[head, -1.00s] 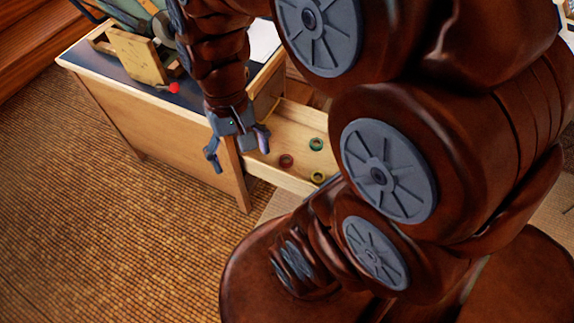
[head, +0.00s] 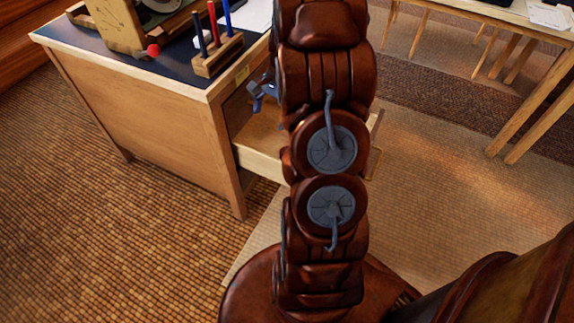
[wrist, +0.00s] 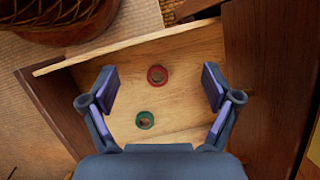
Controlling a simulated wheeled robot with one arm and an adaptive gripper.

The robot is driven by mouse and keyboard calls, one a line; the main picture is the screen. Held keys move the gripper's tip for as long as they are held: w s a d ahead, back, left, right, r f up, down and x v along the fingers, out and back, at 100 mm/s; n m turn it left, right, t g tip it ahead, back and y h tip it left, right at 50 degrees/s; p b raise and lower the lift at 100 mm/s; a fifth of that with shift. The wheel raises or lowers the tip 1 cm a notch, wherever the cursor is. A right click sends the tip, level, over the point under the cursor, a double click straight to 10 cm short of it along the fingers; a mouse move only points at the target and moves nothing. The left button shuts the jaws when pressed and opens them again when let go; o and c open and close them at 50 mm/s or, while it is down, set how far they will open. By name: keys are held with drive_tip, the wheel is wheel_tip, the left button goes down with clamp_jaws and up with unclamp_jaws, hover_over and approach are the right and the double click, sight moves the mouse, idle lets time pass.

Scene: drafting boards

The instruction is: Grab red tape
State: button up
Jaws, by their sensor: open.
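The red tape (wrist: 157,75) is a small ring lying flat in the open wooden drawer (wrist: 190,108). In the wrist view it lies between and beyond my open fingers, and nothing touches it. A green tape roll (wrist: 145,120) lies beside it, nearer my palm. My gripper (wrist: 160,84) is open and empty above the drawer. In the head view part of my gripper (head: 262,92) shows over the drawer (head: 258,162), left of my arm. My arm hides the tapes there.
The drawer belongs to a wooden desk (head: 150,120). On the desk top stand a pen holder (head: 217,55) with several pens and a wooden device with a red knob (head: 153,50). Another table (head: 490,15) stands at the upper right. The woven floor at left is clear.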

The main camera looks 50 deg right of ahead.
drive_tip(key=d+f+m+b, duration=0.1)
drive_tip(key=d+f+b, duration=0.1)
drive_tip(key=f, duration=0.3)
drive_tip(key=d+f+m+b, duration=0.2)
drive_tip(key=d+f, duration=0.3)
drive_tip(key=f, duration=0.1)
drive_tip(key=d+f+m+t+b, duration=0.1)
drive_tip(key=d+f+b, duration=0.1)
drive_tip(key=f, duration=0.3)
drive_tip(key=shift+s+d+f+m+y, duration=0.1)
drive_tip(key=shift+d+m+y, duration=0.05)
drive_tip(key=shift+d, duration=0.25)
drive_tip(key=shift+s+d+f+m+y, duration=0.1)
drive_tip(key=shift+d+m+y, duration=0.05)
drive_tip(key=shift+d, duration=0.25)
drive_tip(key=shift+b+x, duration=1.55)
drive_tip(key=shift+x, duration=1.8)
drive_tip(key=shift+s+a+r, duration=0.1)
drive_tip(key=shift+s+a, duration=0.05)
drive_tip(key=shift+s, duration=0.05)
drive_tip(key=c, duration=1.1)
